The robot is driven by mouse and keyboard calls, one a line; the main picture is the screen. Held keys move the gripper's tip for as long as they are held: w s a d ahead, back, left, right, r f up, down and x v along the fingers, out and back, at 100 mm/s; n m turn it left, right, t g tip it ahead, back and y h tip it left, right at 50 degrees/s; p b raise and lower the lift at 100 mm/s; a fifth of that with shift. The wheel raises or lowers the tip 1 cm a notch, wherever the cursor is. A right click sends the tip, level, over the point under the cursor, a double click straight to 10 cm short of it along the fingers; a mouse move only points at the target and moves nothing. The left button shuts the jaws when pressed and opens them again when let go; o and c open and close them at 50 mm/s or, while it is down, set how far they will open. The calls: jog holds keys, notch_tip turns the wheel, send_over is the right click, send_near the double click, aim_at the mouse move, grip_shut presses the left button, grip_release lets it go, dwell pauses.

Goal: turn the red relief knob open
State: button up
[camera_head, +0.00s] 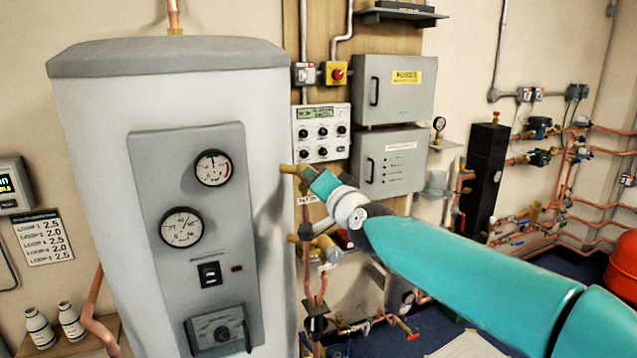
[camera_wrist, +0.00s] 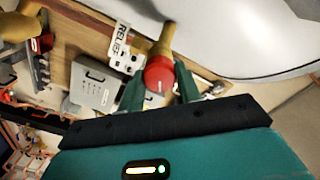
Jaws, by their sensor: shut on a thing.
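The red relief knob (camera_wrist: 158,75) sits on the end of a brass fitting (camera_wrist: 164,42) in the wrist view. A short pale mark shows on its face. My gripper (camera_wrist: 159,82) has one teal finger on each side of the knob and is shut on it. A white RELIEF tag (camera_wrist: 121,42) hangs beside the fitting. In the body camera view, my gripper (camera_head: 310,175) is at the brass fitting (camera_head: 288,169) on the right side of the white tank (camera_head: 90,150). The knob itself is hidden there by my gripper.
Grey cabinets (camera_head: 392,90) and a control panel (camera_head: 321,132) are on the wall behind my gripper. Brass valves and copper pipes (camera_head: 312,275) are just below it. A black column (camera_head: 484,180) stands further right. The floor in front holds some paper (camera_head: 468,345).

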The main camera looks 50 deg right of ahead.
dwell(0.4)
jog(key=o, duration=1)
jog(key=shift+s, duration=0.1)
jog(key=v, duration=1.3)
jog(key=shift+s+a, duration=0.2)
